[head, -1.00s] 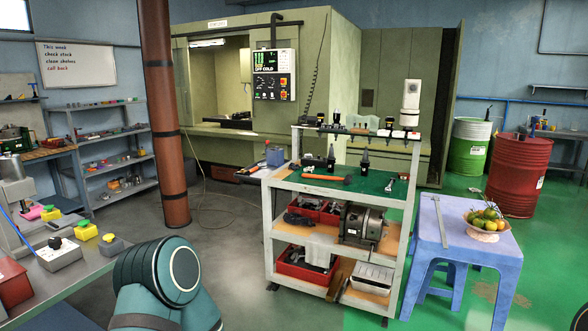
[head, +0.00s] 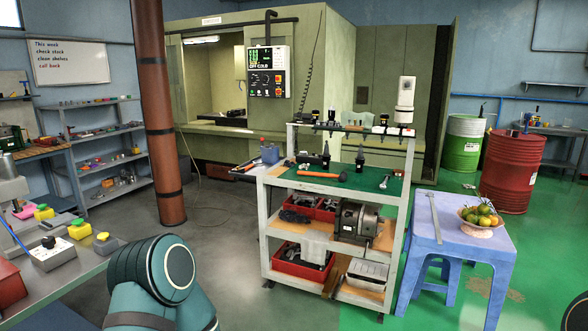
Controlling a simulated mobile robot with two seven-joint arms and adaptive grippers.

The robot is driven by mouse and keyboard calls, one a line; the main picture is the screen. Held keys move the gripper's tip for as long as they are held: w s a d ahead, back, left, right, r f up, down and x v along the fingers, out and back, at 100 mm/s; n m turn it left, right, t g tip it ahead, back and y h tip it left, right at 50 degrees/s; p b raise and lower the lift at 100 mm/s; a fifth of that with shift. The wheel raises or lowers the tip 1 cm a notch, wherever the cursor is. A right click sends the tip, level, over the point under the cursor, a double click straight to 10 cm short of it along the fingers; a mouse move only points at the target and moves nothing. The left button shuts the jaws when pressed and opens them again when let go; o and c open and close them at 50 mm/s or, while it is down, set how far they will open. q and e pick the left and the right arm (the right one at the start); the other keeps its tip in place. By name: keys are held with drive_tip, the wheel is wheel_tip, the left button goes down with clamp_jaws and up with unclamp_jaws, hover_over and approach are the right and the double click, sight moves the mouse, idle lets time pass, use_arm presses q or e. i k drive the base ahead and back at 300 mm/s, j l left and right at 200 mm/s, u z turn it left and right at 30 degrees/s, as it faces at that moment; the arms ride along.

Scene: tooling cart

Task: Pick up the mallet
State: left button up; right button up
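The mallet (head: 318,175) lies on the green top (head: 368,184) of the tooling cart, near its left half. It has an orange handle pointing left and a small dark head at its right end. A teal link of my own arm shows at the bottom left of the head view, well apart from the cart. Neither of my grippers is in view.
The cart (head: 273,232) also bears upright tool holders, a wrench (head: 384,182) and lower shelves with red bins (head: 291,258). A lilac table (head: 424,240) with a fruit bowl (head: 481,230) stands right of it. A brown column (head: 158,120) stands left. Grey floor between column and cart is clear.

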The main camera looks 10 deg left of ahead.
sight(342, 178)
drive_tip(key=i+j+u, duration=0.1)
drive_tip(key=i+j, duration=0.35)
drive_tip(key=i, duration=0.2)
drive_tip(key=i+j+u, duration=0.1)
drive_tip(key=i+j, duration=0.25)
drive_tip(key=i, duration=0.25)
drive_tip(key=i+j+u, duration=0.15)
drive_tip(key=i+j, duration=0.2)
drive_tip(key=i, duration=0.35)
drive_tip(key=i+j+u, duration=0.1)
drive_tip(key=i+j, duration=0.15)
drive_tip(key=i, duration=0.4)
drive_tip(key=i+j+u, duration=0.1)
drive_tip(key=i, duration=0.55)
drive_tip(key=i+j+u, duration=0.1)
drive_tip(key=i, duration=0.6)
drive_tip(key=j, duration=0.1)
